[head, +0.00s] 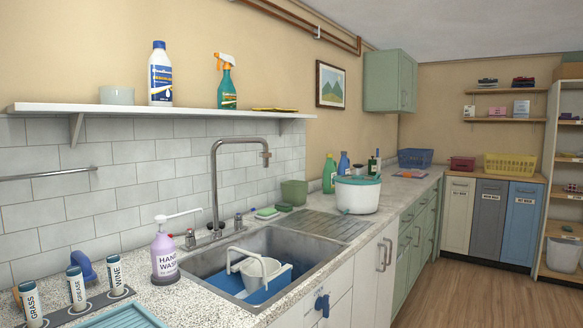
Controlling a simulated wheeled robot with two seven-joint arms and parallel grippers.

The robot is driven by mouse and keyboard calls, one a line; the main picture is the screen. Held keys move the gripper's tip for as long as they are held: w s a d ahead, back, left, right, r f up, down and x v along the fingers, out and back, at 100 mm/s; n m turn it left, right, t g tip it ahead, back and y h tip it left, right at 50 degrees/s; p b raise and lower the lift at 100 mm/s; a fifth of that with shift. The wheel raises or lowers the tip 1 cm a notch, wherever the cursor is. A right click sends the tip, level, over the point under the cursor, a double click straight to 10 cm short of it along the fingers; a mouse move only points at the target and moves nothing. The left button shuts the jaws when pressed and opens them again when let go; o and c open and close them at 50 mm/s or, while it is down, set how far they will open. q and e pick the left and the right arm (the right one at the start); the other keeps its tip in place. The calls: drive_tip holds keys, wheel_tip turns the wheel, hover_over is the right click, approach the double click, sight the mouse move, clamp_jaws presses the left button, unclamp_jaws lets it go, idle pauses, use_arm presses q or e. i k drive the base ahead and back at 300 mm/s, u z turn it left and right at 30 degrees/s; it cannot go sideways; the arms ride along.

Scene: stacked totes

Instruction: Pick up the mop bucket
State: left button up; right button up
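A white round bucket-like container with a teal rim or lid (357,197) stands upright on the counter, at the right end of the ribbed drainboard. It is the thing here that looks most like a mop bucket, but I cannot be sure. A small white tub-like object (263,271) with a curved white part beside it sits in the sink, over something blue. Neither of my grippers shows in the head view, and nothing is seen touching the white container.
The steel sink (215,266) and its tall tap (214,185) lie left of the container. A green tub (294,193) and several bottles (329,174) stand near it. A pump bottle (164,255) stands at the sink's left. The wooden floor (480,296) at right is clear.

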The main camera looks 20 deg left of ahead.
sight(256, 279)
drive_tip(key=z, duration=0.4)
drive_tip(key=i, duration=2.65)
drive_tip(key=u, duration=3.8)
